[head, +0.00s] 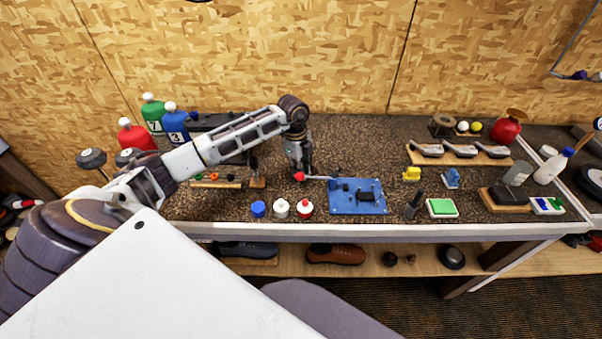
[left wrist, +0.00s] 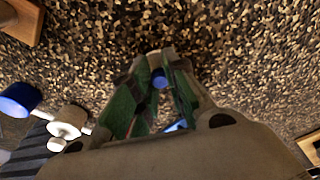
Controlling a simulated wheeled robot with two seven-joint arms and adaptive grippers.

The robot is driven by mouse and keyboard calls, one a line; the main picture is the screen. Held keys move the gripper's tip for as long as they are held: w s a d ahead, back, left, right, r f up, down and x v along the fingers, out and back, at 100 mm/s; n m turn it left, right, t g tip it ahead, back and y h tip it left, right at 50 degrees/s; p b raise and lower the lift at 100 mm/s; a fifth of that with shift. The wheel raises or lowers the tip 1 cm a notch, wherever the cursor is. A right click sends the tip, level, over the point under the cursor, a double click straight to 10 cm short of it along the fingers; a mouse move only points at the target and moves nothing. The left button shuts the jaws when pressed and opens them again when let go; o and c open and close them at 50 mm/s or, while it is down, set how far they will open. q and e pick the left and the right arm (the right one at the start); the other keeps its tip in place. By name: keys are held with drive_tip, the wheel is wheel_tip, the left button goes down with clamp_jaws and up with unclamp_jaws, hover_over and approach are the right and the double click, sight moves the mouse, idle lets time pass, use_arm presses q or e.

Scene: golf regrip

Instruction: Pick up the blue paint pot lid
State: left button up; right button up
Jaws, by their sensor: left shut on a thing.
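My left gripper (head: 300,168) is above the workbench, behind the row of pots, pointing down. My right gripper is not in view.
Large red, green and blue bottles (head: 174,124) stand at the back left. The speckled bench behind the gripper is clear.

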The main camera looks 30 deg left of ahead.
use_arm(q)
drive_tip(key=shift+r, duration=0.15)
wheel_tip(320, 180, up, 10)
drive_tip(key=b, duration=0.1)
drive_tip(key=shift+b, duration=0.3)
drive_tip(key=shift+d+f, duration=0.15)
drive_tip(key=shift+f, duration=0.1)
idle(0.6)
